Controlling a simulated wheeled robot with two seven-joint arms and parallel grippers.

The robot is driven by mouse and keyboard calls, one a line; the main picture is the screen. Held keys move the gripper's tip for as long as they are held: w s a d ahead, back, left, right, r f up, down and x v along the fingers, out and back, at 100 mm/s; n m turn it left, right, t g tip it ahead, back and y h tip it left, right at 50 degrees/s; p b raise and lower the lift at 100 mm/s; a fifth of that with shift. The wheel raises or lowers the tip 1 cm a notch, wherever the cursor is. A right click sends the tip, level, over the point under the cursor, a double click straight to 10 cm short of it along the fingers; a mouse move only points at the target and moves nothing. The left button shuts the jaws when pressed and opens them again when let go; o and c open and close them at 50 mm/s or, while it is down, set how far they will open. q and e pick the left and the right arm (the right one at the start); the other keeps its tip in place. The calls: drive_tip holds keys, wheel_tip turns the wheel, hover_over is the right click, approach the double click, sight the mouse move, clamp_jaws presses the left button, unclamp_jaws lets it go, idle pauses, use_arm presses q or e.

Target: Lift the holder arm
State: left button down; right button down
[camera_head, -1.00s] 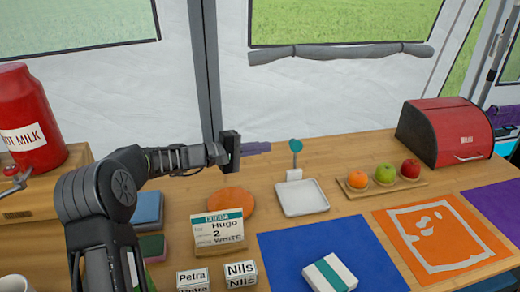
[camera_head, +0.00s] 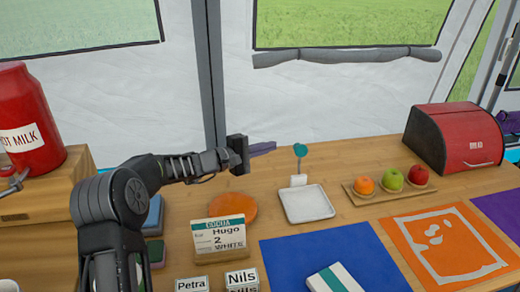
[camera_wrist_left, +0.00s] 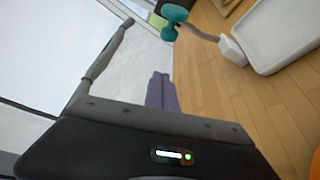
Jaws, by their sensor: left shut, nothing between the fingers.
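The holder arm is a thin grey stem with a teal knob (camera_head: 300,150), rising from a small white block (camera_head: 298,180) at the back edge of a white square tray (camera_head: 308,203). It stands roughly upright. In the left wrist view the teal knob (camera_wrist_left: 174,14), white block (camera_wrist_left: 232,50) and part of the tray (camera_wrist_left: 285,30) show at the top. My left gripper (camera_head: 274,146) has its purple fingers shut and empty, pointing toward the knob from the left with a gap. Its fingers also show in the wrist view (camera_wrist_left: 161,92). My right gripper is not in view.
A fruit board (camera_head: 380,199) and a red bread box (camera_head: 460,139) are to the right. A blue mat (camera_head: 320,250) lies in front. The tent wall is behind.

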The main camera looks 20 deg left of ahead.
sight(299, 160)
use_arm(q)
drive_tip(key=shift+w+d+r, duration=0.1)
drive_tip(key=shift+w+d, duration=0.1)
drive_tip(key=shift+d, duration=0.7)
drive_tip(key=shift+w+d+r, duration=0.1)
drive_tip(key=shift+w+d, duration=0.1)
drive_tip(key=shift+d, duration=0.65)
drive_tip(key=shift+w+d+r, duration=0.1)
drive_tip(key=shift+w+d, duration=0.1)
drive_tip(key=shift+d, duration=0.7)
